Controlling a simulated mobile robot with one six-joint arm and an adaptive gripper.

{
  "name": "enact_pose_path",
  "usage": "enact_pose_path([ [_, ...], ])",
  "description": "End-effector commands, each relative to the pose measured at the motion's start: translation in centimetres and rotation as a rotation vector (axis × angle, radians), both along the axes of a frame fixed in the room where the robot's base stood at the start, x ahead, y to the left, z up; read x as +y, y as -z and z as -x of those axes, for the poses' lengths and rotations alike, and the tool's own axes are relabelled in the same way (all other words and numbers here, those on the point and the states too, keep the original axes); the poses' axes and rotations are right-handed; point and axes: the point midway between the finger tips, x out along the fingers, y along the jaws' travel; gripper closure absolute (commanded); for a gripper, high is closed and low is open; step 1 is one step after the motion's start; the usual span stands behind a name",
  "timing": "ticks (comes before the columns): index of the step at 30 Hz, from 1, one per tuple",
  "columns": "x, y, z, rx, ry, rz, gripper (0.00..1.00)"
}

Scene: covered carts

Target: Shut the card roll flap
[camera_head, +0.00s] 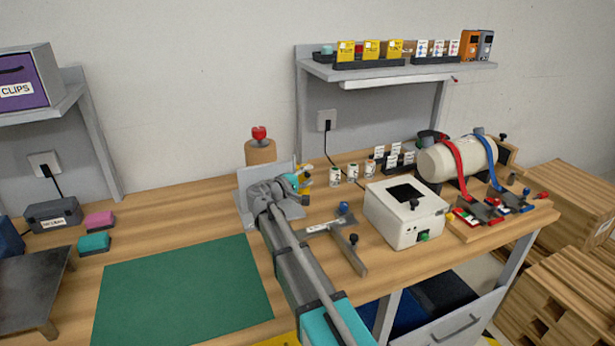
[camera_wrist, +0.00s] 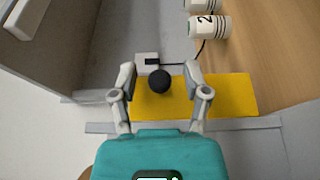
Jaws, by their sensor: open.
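In the wrist view a yellow plate (camera_wrist: 232,94) lies across the grey surface, with a black ball knob (camera_wrist: 160,81) in front of it. I take this for the flap, but no label shows. My gripper (camera_wrist: 160,70) is open, with one finger on each side of the knob and a gap to both. I cannot tell how far the knob is in depth. In the head view my arm hides most of this spot; a bit of yellow (camera_head: 306,182) shows beside the teal gripper body. A brown roll (camera_head: 260,151) with a red knob stands just behind.
A white box (camera_head: 396,222) with a dark window and a grey T-shaped piece (camera_head: 340,239) stand right of my arm. Small labelled jars (camera_head: 335,177) stand near the wall. A cream cylinder (camera_head: 437,163) with straps is further right. The green mat (camera_head: 180,291) is clear.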

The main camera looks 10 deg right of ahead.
Motion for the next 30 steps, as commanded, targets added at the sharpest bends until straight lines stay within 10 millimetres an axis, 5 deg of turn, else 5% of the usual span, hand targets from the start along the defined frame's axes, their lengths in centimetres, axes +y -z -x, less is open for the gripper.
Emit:
enact_pose_path([
  [7,0.0,0.0,0.0,0.0,0.0,0.0,0.39],
  [17,0.02,0.0,0.01,0.0,0.0,0.0,1.0],
  [30,-0.07,0.02,0.01,0.001,-0.027,-0.001,1.0],
])
